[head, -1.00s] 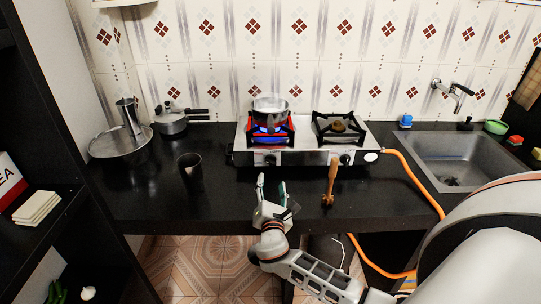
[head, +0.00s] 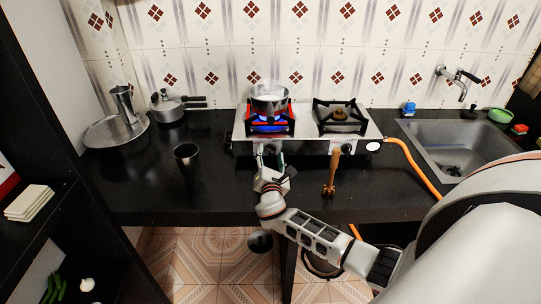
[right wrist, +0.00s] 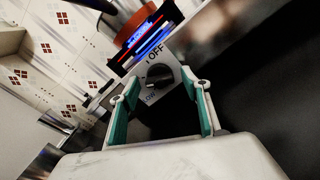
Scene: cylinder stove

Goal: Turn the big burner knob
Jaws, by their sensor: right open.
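The stove (head: 310,147) is a steel two-burner unit on the black counter. Its left burner (head: 268,125) glows red and blue under a small metal pot (head: 270,98). My right gripper (head: 270,155) is open in front of the left half of the stove. In the right wrist view its teal-padded fingers (right wrist: 160,91) stand either side of the knob, apparently short of it. In the head view the gripper mostly hides this knob. My left gripper is not in view.
A wooden-handled tool (head: 334,172) stands right of my gripper. A dark metal cup (head: 187,158) is to the left. The right burner (head: 340,115) is empty. An orange hose (head: 412,160) runs from the stove's right side near the sink (head: 455,145).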

